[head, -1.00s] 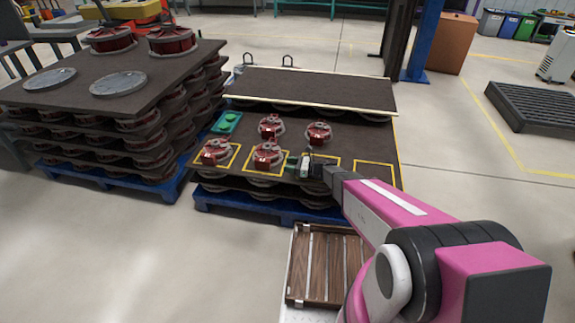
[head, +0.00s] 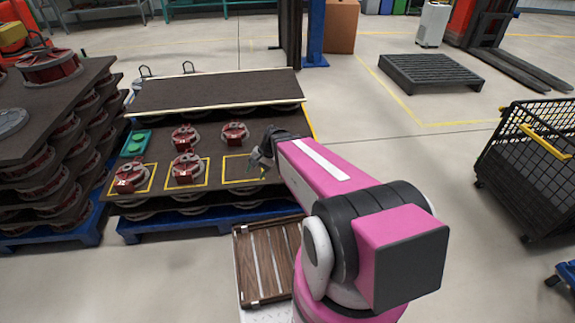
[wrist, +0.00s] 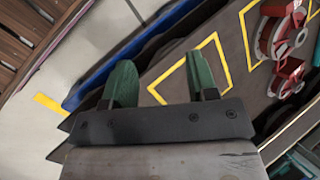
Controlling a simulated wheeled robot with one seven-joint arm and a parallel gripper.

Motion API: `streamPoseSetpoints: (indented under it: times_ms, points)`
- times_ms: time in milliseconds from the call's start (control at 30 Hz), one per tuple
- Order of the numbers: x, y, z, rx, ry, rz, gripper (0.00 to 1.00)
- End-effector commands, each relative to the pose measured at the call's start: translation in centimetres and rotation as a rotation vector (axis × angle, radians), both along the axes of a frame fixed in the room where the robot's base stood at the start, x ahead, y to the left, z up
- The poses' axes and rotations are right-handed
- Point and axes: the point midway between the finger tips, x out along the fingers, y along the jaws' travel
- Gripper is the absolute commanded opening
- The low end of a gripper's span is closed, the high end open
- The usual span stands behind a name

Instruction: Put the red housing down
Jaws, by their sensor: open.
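Several red housings stand on the dark top board of a stack. Two of them, at the left (head: 130,178) and beside it (head: 187,169), sit in yellow outlined squares. Two more, (head: 185,137) and (head: 235,132), stand behind that row. An empty yellow square (head: 236,170) lies to their right. My gripper (head: 262,155) is over the right part of this square, open and empty. In the wrist view its two green fingers (wrist: 161,82) are apart, with an empty square beyond them. Red housings (wrist: 283,32) show at the upper right there.
A green block (head: 136,143) lies on the board's left. A raised brown panel (head: 215,92) with a pale edge is behind. A taller stack (head: 40,130) stands left, a wooden slatted tray (head: 262,265) in front, a black mesh cart (head: 530,165) right.

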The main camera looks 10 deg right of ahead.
Motion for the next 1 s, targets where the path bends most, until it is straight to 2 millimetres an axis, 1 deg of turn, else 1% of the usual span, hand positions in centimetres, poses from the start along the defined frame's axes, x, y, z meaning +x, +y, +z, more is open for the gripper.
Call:
streamPoseSetpoints:
  times_ms: [33,100,200,333,400,500,1000]
  points:
    - [-1.9,-2.2,1.5,-0.082,-0.051,0.066,0.53]
    - [-3.1,-5.0,2.7,-0.195,-0.108,0.161,0.53]
    - [-4.4,-8.2,4.4,-0.328,-0.162,0.276,0.53]
    - [-5.3,-10.9,5.7,-0.441,-0.196,0.374,0.53]
    - [-5.5,-11.7,6.1,-0.471,-0.204,0.402,0.53]
    - [-5.5,-12.0,6.3,-0.488,-0.207,0.417,0.53]
    - [-5.4,-12.0,6.2,-0.485,-0.205,0.415,0.53]
